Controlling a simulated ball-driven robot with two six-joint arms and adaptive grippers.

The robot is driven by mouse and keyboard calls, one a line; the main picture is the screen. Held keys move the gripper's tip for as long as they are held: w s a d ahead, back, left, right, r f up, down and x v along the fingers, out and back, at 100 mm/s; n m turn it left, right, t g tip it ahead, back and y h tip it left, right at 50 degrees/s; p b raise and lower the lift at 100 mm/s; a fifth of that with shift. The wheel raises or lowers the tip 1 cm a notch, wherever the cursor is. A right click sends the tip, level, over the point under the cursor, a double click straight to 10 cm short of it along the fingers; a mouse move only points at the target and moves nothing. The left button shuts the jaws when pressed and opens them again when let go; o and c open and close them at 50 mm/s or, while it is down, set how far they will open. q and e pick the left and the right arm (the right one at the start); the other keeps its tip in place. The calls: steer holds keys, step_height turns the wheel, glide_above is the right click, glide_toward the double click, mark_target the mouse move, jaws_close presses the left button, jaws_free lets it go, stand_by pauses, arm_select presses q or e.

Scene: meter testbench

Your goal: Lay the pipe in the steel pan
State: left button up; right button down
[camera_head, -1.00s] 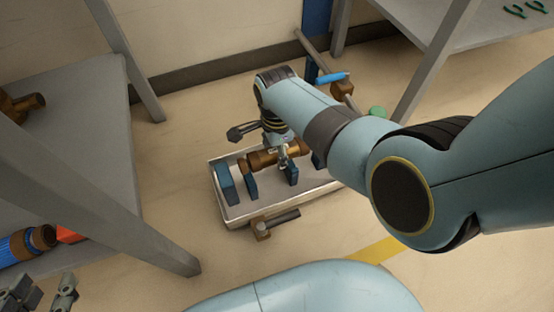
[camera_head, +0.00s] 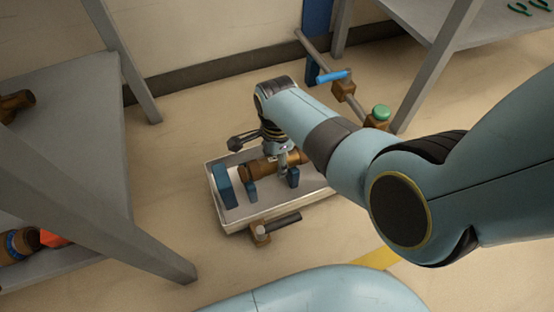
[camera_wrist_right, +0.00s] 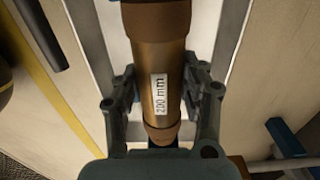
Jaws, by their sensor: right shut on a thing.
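The brown pipe (camera_head: 257,168) lies across my right gripper (camera_head: 284,171), low over the steel pan (camera_head: 236,229). In the right wrist view the pipe (camera_wrist_right: 160,55) bears a white "200 mm" label, with the fingers of my right gripper (camera_wrist_right: 161,95) on both sides of it. The gripper is shut on the pipe. Blue blocks (camera_head: 222,187) stand in the pan, some close to the pipe. I cannot tell whether the pipe touches them. My arm hides the pan's right end. My left gripper is not in view.
A rod with a brass-coloured end (camera_head: 260,234) is at the pan's front side. Grey benches stand left (camera_head: 75,120) and right. Floor left of the pan is clear.

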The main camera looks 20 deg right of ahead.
steer(key=c, duration=0.7)
jaws_free()
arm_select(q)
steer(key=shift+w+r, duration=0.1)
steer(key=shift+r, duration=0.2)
